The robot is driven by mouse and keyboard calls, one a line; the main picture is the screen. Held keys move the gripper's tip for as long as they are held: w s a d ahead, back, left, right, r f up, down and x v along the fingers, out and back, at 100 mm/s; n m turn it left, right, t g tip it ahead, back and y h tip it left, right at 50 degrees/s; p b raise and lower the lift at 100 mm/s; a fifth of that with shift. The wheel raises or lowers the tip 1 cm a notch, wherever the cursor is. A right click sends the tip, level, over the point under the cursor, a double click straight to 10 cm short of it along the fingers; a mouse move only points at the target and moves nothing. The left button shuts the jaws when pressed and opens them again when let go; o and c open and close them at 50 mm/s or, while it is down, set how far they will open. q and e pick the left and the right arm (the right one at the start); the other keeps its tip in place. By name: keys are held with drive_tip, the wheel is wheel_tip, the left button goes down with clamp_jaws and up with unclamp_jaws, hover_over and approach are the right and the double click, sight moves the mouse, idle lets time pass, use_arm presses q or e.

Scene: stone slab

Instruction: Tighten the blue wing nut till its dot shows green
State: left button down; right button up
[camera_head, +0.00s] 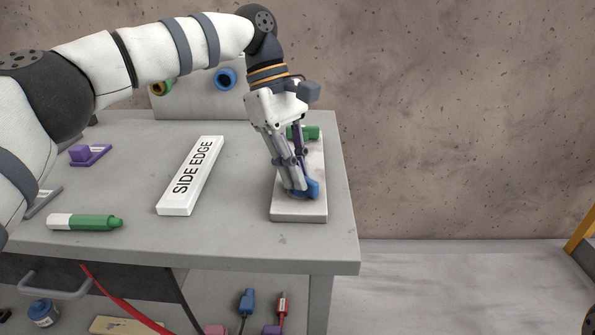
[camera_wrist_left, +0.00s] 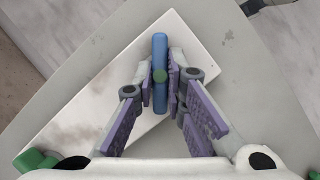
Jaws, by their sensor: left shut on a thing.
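The blue wing nut (camera_head: 313,188) stands at the near end of a pale stone slab (camera_head: 290,214) on the right part of the table. My left gripper (camera_head: 302,189) comes down from above and is shut on it. In the left wrist view the wing nut (camera_wrist_left: 160,47) shows as a long blue bar between the purple finger pads of my left gripper (camera_wrist_left: 160,84). A green wing nut (camera_head: 312,133) sits at the slab's far end, partly behind the gripper. My right gripper is out of view.
A white bar marked SIDE EDGE (camera_head: 190,177) lies left of the slab. A green marker (camera_head: 85,222) and a purple piece (camera_head: 88,153) lie further left. The table's right edge is close to the slab. Cables and plugs (camera_head: 247,302) show below the tabletop.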

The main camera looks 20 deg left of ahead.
use_arm(q)
drive_tip(key=shift+m, duration=0.3)
drive_tip(key=c, duration=1.6)
unclamp_jaws()
drive_tip(key=shift+c, duration=0.2)
drive_tip(key=v, duration=0.7)
drive_tip(key=shift+w+r, duration=0.1)
drive_tip(key=shift+r, duration=0.1)
